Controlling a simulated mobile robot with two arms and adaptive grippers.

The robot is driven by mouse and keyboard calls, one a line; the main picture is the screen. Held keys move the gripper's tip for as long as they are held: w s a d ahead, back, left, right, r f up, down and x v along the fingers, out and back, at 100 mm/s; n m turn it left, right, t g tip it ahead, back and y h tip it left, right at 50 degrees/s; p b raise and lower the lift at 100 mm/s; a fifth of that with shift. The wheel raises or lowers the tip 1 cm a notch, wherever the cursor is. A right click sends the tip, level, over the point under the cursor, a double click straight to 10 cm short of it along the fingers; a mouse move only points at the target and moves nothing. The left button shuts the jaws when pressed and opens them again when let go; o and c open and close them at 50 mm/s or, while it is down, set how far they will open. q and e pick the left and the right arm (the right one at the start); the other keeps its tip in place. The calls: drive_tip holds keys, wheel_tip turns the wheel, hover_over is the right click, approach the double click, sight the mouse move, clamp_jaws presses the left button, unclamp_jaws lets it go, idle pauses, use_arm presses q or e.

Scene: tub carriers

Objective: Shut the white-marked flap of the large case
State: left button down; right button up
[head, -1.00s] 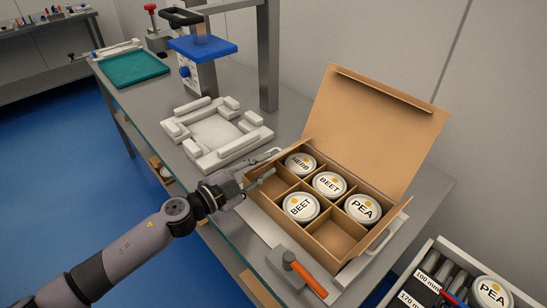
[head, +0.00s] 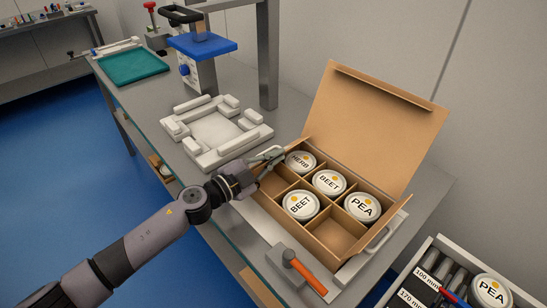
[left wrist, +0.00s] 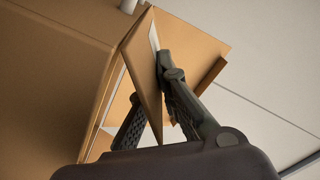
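The large case (head: 318,253) is an open cardboard box with its tall lid (head: 375,130) raised at the back. It holds several round tubs in divided compartments, and the front compartment is empty. My left gripper (head: 268,160) is at the case's far-left corner. In the left wrist view a brown cardboard flap (left wrist: 144,72) with a white strip stands up between my left gripper's fingers (left wrist: 152,100). The fingers are spread, one on each side; firm contact is not clear. The flap is mostly hidden by the gripper in the head view. My right gripper is not in view.
A white fixture (head: 213,130) stands behind the gripper. A drawer-like tray (head: 445,249) with another PEA tub is at the lower right. A blue-topped device (head: 202,48) stands farther back.

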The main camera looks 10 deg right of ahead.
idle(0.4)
use_arm(q)
drive_tip(key=shift+s+d+f+m, duration=0.2)
drive_tip(key=shift+f+m, duration=0.1)
drive_tip(key=shift+m, duration=0.4)
drive_tip(key=c, duration=2.3)
unclamp_jaws()
drive_tip(key=o, duration=0.4)
drive_tip(key=shift+a, duration=0.1)
drive_tip(key=v, duration=1.2)
